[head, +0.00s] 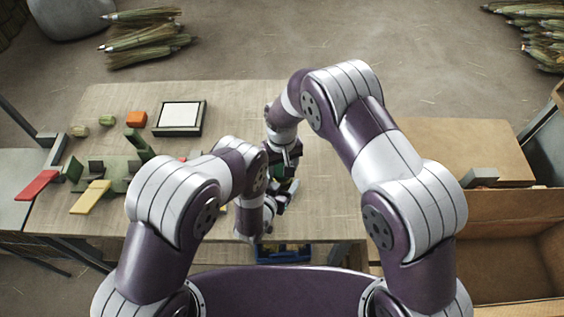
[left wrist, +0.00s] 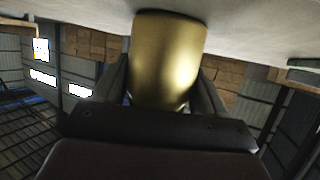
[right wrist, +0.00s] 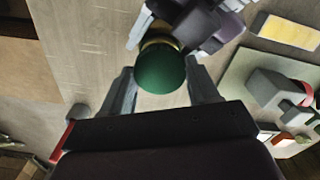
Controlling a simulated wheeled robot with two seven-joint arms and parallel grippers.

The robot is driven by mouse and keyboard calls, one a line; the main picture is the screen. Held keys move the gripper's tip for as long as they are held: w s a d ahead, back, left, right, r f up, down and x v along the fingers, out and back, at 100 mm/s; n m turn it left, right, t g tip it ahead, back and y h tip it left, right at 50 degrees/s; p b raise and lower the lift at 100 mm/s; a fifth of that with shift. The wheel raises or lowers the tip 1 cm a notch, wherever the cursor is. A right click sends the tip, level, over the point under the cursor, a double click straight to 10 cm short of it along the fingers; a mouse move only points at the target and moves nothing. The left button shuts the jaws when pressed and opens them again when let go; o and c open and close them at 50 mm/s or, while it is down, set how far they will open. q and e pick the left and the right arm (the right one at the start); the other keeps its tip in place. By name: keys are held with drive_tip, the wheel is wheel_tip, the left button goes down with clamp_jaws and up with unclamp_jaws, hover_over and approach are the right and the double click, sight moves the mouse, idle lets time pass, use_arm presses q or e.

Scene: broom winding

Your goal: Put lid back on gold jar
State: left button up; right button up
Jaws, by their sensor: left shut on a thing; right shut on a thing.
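The gold jar (left wrist: 168,62) stands between the fingers of my left gripper (left wrist: 170,95), which is shut on it, with the pale tabletop close by in the left wrist view. The round green lid (right wrist: 160,70) is between the fingers of my right gripper (right wrist: 163,90), which is shut on it. In the right wrist view, a strip of the jar's gold rim (right wrist: 160,42) shows right beside the lid; I cannot tell whether the lid is fully seated. In the head view my right gripper (head: 284,158) is over the table, and my arms mostly hide the jar.
A blue item (head: 283,253) is at the front edge. An open cardboard box (head: 515,205) stands right.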

idle(0.4)
drive_tip(key=shift+f, duration=0.9)
drive_tip(key=shift+f, duration=0.55)
use_arm(q)
clamp_jaws()
use_arm(e)
drive_tip(key=m, duration=0.6)
drive_tip(key=shift+m, duration=0.3)
drive_tip(key=m, duration=0.3)
drive_tip(key=shift+m, duration=0.3)
drive_tip(key=m, duration=0.6)
